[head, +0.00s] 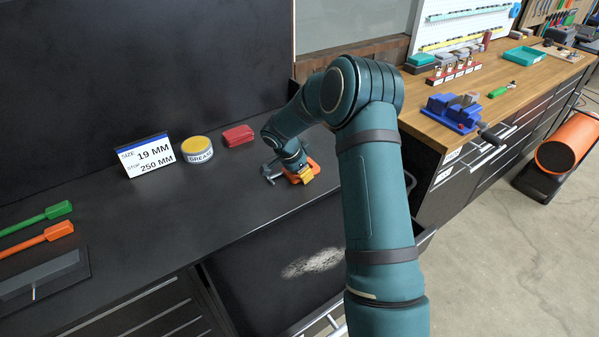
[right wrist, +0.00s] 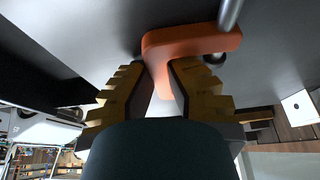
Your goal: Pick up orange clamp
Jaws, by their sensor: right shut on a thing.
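The orange clamp (head: 313,165) is at the right part of the black bench top (head: 240,205) in the head view, partly hidden by my right gripper (head: 300,177). In the right wrist view the clamp's orange C-shaped frame (right wrist: 195,40) with a grey metal bar sits at the fingertips. My right gripper, with yellow stepped fingers (right wrist: 163,80), is shut on the clamp's frame. I cannot tell whether the clamp still touches the bench. My left gripper is not in view.
A size sign (head: 147,156), a yellow-lidded grease tin (head: 197,150) and a red case (head: 238,136) stand left of the clamp. Green (head: 35,216) and orange (head: 37,240) tools lie far left. A wooden bench (head: 480,108) with a blue vise (head: 452,112) is at right.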

